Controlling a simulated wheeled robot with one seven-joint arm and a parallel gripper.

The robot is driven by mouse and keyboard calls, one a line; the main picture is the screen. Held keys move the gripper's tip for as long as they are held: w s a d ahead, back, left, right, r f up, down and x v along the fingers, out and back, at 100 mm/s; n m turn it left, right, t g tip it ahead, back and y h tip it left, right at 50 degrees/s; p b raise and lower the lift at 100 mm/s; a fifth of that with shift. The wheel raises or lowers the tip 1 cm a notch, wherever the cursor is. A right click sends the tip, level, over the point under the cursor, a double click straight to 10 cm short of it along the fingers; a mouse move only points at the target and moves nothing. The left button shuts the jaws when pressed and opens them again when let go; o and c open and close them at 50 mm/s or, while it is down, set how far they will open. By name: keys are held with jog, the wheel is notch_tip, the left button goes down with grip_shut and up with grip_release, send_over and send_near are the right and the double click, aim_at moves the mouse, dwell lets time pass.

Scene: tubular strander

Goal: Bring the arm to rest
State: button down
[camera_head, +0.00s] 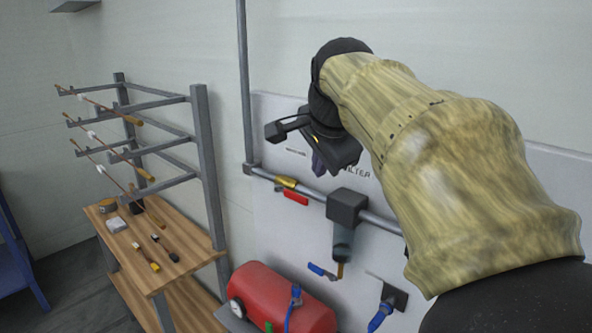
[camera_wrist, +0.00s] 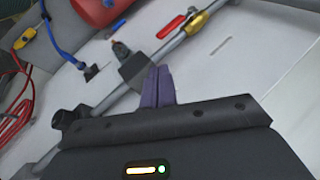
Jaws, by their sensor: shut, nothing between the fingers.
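My arm, in a tan cloth-like sleeve, reaches in from the right of the head view and is raised in front of the wall panel. My gripper (camera_head: 318,166) hangs at its end, in front of the panel and just above the pipe. In the wrist view, my gripper (camera_wrist: 157,72) shows two purple fingers side by side, shut with nothing between them. The fingertips stand apart from the pipe as far as I can tell; the exact gap is unclear.
A pipe (camera_head: 387,222) carries a filter (camera_head: 343,240) and a red-handled valve (camera_head: 292,197). A red tank (camera_head: 281,300) stands below. A white panel (camera_head: 275,125) backs the pipe.

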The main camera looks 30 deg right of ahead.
dwell(0.5)
jog(key=a+f+n+g+y, duration=0.1)
jog(key=a+f+n, duration=0.3)
jog(key=f, duration=0.5)
jog(key=a+f+n+g, duration=0.1)
jog(key=a+f+n, duration=0.25)
jog(key=f, duration=0.45)
jog(key=a+f+n+g+y, duration=0.1)
jog(key=a+f+n, duration=0.25)
jog(key=f, duration=0.55)
jog(key=s+a+f+n, duration=0.3)
jog(key=s+f+n, duration=0.3)
jog(key=f, duration=0.3)
jog(key=shift+s+a+g, duration=0.2)
jog(key=shift+s+g, duration=0.2)
jog(key=shift+s, duration=0.2)
